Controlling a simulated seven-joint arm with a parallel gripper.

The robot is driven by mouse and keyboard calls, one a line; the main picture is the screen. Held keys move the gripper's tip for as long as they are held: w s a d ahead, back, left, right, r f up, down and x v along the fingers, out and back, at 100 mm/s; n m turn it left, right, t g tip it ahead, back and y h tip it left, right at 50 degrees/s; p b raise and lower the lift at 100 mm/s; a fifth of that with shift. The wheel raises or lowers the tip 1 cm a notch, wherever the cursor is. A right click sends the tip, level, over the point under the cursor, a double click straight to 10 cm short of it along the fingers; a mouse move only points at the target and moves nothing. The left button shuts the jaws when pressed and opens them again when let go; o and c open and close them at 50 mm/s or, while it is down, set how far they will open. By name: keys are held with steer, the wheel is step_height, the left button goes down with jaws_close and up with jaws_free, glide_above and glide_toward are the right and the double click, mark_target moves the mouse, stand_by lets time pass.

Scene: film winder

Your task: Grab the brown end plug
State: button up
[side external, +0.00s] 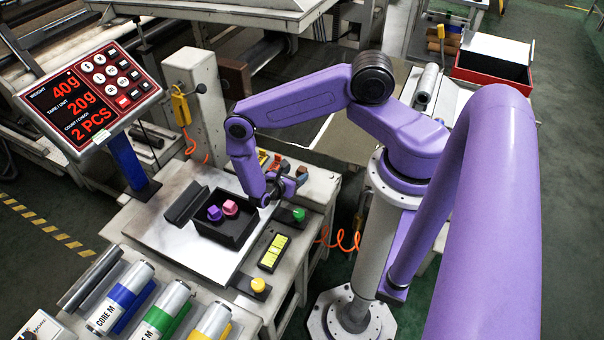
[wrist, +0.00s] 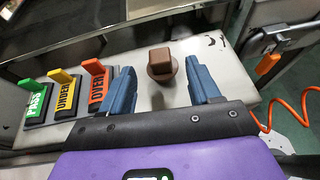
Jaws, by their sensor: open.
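The brown end plug (wrist: 160,62) stands upright on the light bench top in the wrist view, a square block on a round base. In the side view a small brown shape (side external: 302,172) beside my gripper appears to be the same plug. My gripper (wrist: 160,80) is open, with one blue finger to the left of the plug and one to the right. Visible gaps separate both fingers from it. In the side view my gripper (side external: 281,186) is low over the bench beside the black bin, and its fingers are partly hidden.
The black bin (side external: 243,232) holds a purple plug (side external: 214,213) and a pink plug (side external: 230,207) on the scale plate (side external: 165,235). The display (side external: 90,90) reads 40g, 20g, 2 PCS. PASS (wrist: 34,100), UNDER (wrist: 65,95) and OVER (wrist: 97,88) levers stand left of the plug.

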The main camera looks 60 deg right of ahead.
steer(key=shift+x, duration=1.2)
steer(key=c, duration=1.1)
steer(key=shift+r, duration=0.2)
